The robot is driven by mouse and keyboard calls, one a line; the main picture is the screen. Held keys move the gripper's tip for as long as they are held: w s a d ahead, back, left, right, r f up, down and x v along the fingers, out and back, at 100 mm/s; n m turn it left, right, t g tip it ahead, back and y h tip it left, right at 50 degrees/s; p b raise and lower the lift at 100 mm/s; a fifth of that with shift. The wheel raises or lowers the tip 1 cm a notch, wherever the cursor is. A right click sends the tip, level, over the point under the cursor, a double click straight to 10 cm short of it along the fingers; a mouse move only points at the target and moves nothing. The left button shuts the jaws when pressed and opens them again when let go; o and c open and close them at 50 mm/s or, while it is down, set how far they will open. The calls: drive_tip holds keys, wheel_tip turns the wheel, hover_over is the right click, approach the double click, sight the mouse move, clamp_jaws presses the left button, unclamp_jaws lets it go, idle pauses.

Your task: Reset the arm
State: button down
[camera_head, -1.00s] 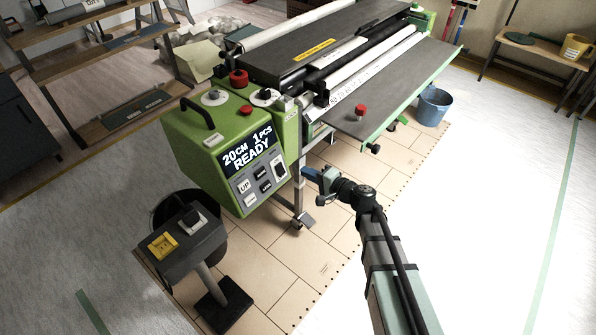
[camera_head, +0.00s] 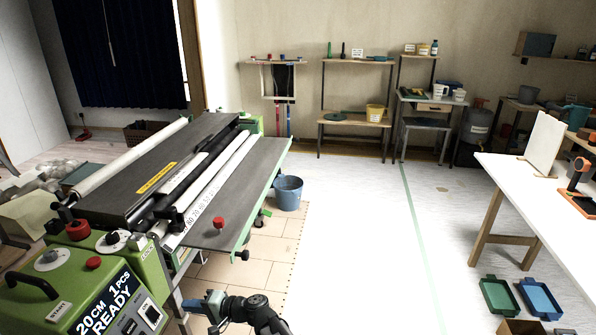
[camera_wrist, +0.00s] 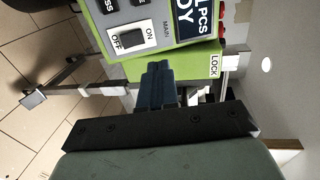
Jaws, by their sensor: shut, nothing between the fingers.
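My gripper (camera_head: 208,304) shows at the bottom of the head view, beside the green machine's right side, with my dark wrist behind it. Its blue-grey fingers are together and empty. In the wrist view the closed fingers (camera_wrist: 157,80) point at the green control box, close to the ON/OFF main switch (camera_wrist: 131,38) and left of the LOCK label (camera_wrist: 214,66). I cannot tell whether they touch the box. The wallpaper paster (camera_head: 152,190) stands at the left in the head view, its display (camera_head: 104,303) reading "20CM 1PCS READY".
A blue bucket (camera_head: 288,193) stands behind the machine's right side. A white table (camera_head: 540,190) is at the right, with green (camera_head: 499,297) and blue (camera_head: 540,299) trays on the floor below. Shelves (camera_head: 355,125) line the back wall. The middle floor is clear.

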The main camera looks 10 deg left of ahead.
drive_tip(key=s+d+f+n+g+h, duration=0.2)
drive_tip(key=s+d+f+h, duration=0.25)
drive_tip(key=f, duration=0.25)
drive_tip(key=s+d+f+n+g+h, duration=0.1)
drive_tip(key=s+d+f+n+h, duration=0.25)
drive_tip(key=d+f, duration=0.3)
drive_tip(key=s+d+f+h, duration=0.1)
drive_tip(key=d+f+h, duration=0.1)
drive_tip(key=d+f, duration=0.35)
drive_tip(key=s+d+f+h, duration=0.1)
drive_tip(key=d+f+h, duration=0.2)
drive_tip(key=d, duration=0.6)
drive_tip(key=s+d+f+h, duration=0.1)
drive_tip(key=d+f+h, duration=0.1)
drive_tip(key=d+f, duration=0.35)
drive_tip(key=s+d+f+m+g, duration=0.1)
drive_tip(key=s+d+f, duration=0.1)
drive_tip(key=s+d, duration=0.3)
drive_tip(key=s+d+f+m+g, duration=0.1)
drive_tip(key=s+d, duration=0.4)
drive_tip(key=d, duration=0.7)
drive_tip(key=s+d+f+m+g+h, duration=0.1)
drive_tip(key=s+d+f+m, duration=0.2)
drive_tip(key=d, duration=0.6)
wheel_tip(320, 180, down, 2)
drive_tip(key=shift+s+f+g, duration=0.1)
drive_tip(key=shift+s+g, duration=0.3)
drive_tip(key=shift+s, duration=0.65)
